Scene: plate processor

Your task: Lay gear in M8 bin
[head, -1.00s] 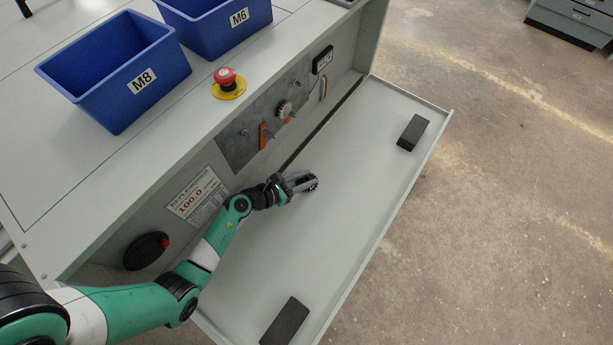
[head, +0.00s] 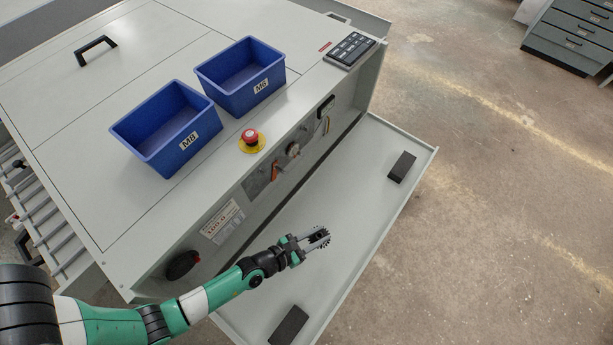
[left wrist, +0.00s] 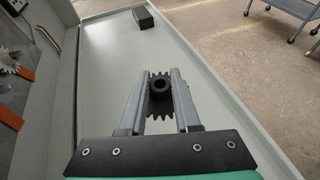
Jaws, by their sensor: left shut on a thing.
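My left gripper (head: 318,241) is shut on a dark toothed gear (left wrist: 158,92). In the left wrist view the gear sits between the two grey fingers, with its hub facing the camera. The gripper is over the fold-down panel (head: 345,195); how high it is above it is hard to tell. The blue M8 bin (head: 163,150) stands on top of the machine, up and left of the gripper, and looks empty. My right gripper is not in view.
The blue M6 bin (head: 240,98) stands beside the M8 bin. A red stop button (head: 250,136) is near the machine's top edge. Black blocks lie on the panel (head: 402,167) (head: 289,325). Another gear (head: 293,149) is mounted in the front recess.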

